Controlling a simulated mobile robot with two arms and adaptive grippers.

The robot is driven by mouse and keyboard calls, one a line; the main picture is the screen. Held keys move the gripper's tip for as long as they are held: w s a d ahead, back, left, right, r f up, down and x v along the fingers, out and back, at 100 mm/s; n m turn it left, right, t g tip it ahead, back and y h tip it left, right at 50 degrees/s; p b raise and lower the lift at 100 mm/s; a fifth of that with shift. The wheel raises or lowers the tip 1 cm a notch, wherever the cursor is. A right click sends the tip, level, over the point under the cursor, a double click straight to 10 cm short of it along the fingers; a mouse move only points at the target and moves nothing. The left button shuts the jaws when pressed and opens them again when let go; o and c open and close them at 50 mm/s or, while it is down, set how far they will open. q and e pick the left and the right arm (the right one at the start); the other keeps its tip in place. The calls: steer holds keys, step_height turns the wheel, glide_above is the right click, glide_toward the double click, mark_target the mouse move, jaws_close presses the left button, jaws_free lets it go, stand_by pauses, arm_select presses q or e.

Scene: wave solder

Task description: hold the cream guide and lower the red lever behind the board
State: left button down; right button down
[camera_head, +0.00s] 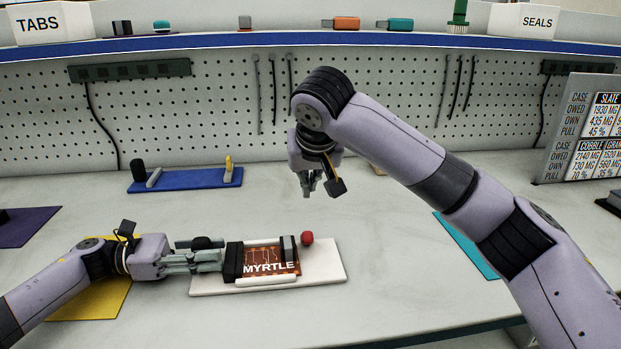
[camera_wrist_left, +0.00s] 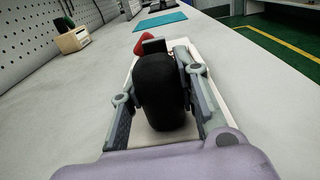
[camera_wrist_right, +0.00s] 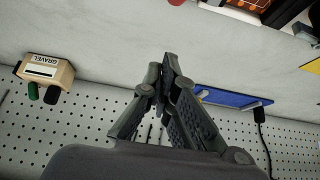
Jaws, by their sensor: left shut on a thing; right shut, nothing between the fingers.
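The board marked MYRTLE (camera_head: 270,262) lies on a white base plate (camera_head: 325,272) on the bench. A cream rail (camera_head: 265,282) runs along its front edge. A red knob (camera_head: 307,238) stands just behind the board's right end; red also shows in the left wrist view (camera_wrist_left: 146,44). My left gripper (camera_head: 220,262) reaches in from the left at the board's left end. Its fingers (camera_wrist_left: 165,100) close around a black rounded knob (camera_wrist_left: 160,92), which hides much of the board. My right gripper (camera_head: 310,192) is shut and empty, above the bench behind the board; its fingertips meet in its wrist view (camera_wrist_right: 168,75).
A yellow mat (camera_head: 95,300) is under my left arm, and a teal mat (camera_head: 465,243) lies to the right. A pegboard (camera_head: 210,110) closes off the back. The bench between board and pegboard is mostly clear.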

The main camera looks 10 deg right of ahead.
mark_target(311, 235)
steer(key=f, duration=0.4)
steer(key=w+f, duration=0.1)
steer(key=f, duration=0.1)
steer(key=shift+f, duration=0.2)
steer(key=shift+s+f, duration=0.4)
steer(key=shift+f, duration=0.05)
steer(key=shift+s+f, duration=0.15)
steer(key=shift+s, duration=0.05)
steer(key=s+t, duration=0.1)
steer(key=t, duration=0.2)
steer(key=shift+s+f, duration=0.3)
steer(key=shift+s, duration=0.1)
steer(key=shift+s+f+t, duration=0.1)
steer(key=shift+s+t, duration=0.3)
steer(key=shift+w, duration=0.15)
